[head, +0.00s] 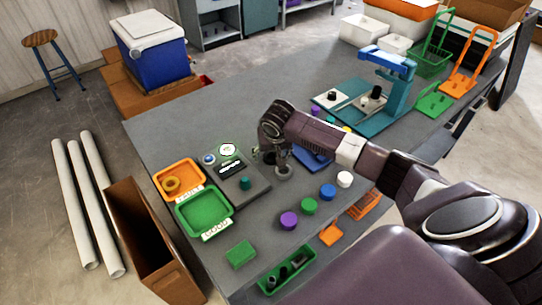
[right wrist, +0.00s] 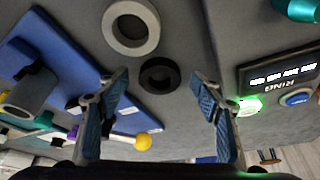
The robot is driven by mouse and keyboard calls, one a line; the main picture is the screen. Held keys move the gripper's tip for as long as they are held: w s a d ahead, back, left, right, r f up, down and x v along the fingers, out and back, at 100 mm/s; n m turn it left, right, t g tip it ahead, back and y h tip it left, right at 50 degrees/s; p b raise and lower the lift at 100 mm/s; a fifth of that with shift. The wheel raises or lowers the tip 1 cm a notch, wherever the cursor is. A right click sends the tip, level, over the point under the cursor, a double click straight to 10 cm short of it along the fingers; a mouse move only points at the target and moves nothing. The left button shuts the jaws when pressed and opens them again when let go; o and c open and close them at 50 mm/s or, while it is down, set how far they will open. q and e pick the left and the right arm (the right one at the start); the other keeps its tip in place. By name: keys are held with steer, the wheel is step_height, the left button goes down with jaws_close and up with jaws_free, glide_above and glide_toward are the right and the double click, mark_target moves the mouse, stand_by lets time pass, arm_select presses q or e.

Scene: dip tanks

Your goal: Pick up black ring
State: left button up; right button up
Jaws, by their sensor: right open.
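The black ring (right wrist: 145,77) lies flat on the grey table in the right wrist view, beside a larger grey ring (right wrist: 131,48). My right gripper (right wrist: 160,80) is open and empty, its two blue-padded fingers on either side of the black ring in that picture. The ring appears past the fingertips, apart from them. In the head view my right gripper (head: 271,150) points down at the table just behind the grey ring (head: 284,176). The black ring is largely hidden by the gripper there. My left gripper is not in view.
A device with a lit display (head: 241,185) stands left of the gripper. A blue plate (right wrist: 60,70) with a grey cylinder and a yellow-ended part lies on the other side. Orange (head: 157,178) and green (head: 181,222) trays are further left. Coloured knobs (head: 289,220) stand in front.

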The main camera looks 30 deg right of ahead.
steer(key=c, duration=1.3)
steer(key=shift+c, duration=0.6)
steer(key=shift+w+r, duration=0.1)
